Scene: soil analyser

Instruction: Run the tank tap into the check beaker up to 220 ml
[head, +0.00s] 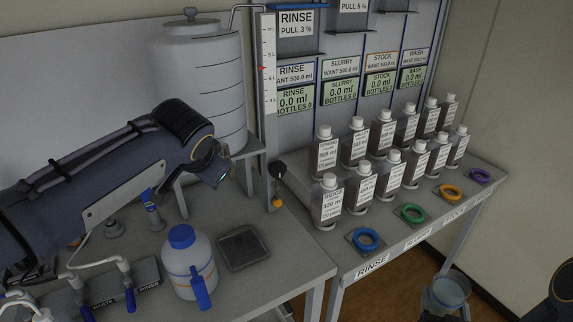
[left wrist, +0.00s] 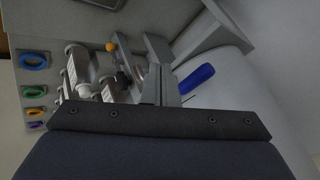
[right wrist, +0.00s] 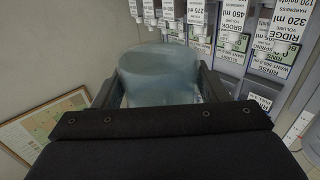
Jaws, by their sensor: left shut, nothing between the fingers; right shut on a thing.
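The white tank (head: 200,85) stands at the back left on a raised stand. My left arm reaches in front of its base, hiding the tap area in the head view. My left gripper (left wrist: 162,78) is shut and empty; a blue lever (left wrist: 197,78) lies right beside its fingers against the pale tank side, and I cannot tell whether they touch. My right gripper (head: 447,308) is shut on the check beaker (head: 451,291), a clear bluish vessel, held beyond the bench's front edge at lower right. The beaker also fills the right wrist view (right wrist: 160,72); its level is unreadable.
A white jug with a blue cap (head: 188,262) and a dark square pad (head: 243,248) are on the near bench. Several labelled bottles (head: 327,200) and coloured rings (head: 367,239) line the right bench. An upright scale (head: 268,75) stands beside the tank.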

